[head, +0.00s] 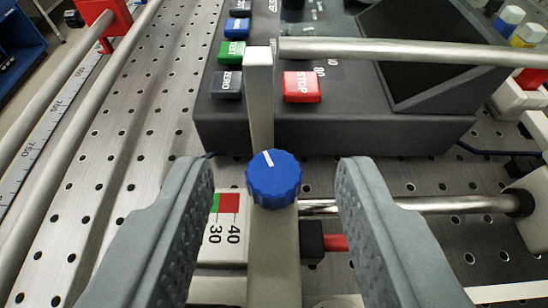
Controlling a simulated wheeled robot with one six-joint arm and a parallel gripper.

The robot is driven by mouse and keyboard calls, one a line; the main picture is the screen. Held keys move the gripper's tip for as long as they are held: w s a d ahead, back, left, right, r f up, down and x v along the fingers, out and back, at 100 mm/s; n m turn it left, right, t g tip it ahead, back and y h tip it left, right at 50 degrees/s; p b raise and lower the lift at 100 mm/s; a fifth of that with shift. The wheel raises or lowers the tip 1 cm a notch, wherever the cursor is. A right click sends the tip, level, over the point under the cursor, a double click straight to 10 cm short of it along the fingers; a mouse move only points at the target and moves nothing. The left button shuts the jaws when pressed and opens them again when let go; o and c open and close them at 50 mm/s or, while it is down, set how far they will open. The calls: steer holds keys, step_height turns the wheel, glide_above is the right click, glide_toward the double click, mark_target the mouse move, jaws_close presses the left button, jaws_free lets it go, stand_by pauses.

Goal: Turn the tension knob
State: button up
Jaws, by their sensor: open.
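The tension knob (273,180) is a round blue knob with ridged sides and a white pointer line on its top face. It sits on a light grey upright bracket (260,105). My gripper (276,180) is open, with one grey textured finger on each side of the knob and a clear gap to both. A scale label (226,222) with green and red bands and the numbers 30 and 40 shows just below and left of the knob, partly behind the left finger.
A dark control box (330,125) with a red STOP button (301,86), a green TEST button (231,52) and a ZERO button (226,84) stands behind the knob. Metal rods (420,52) run nearby.

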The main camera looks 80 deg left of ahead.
jaws_close()
steer(key=shift+s+a+m+t+h, duration=0.15)
steer(key=shift+s+m+t+h, duration=0.05)
steer(key=shift+m+t, duration=0.45)
steer(key=shift+s+a+m+t+h, duration=0.1)
steer(key=shift+s+m+t+h, duration=0.1)
steer(key=shift+m+t, duration=0.45)
steer(key=shift+m+t+h, duration=0.8)
steer(key=shift+m+t, duration=0.2)
steer(key=shift+t, duration=0.1)
jaws_free()
steer(key=v, duration=1.7)
steer(key=shift+s+d, duration=0.15)
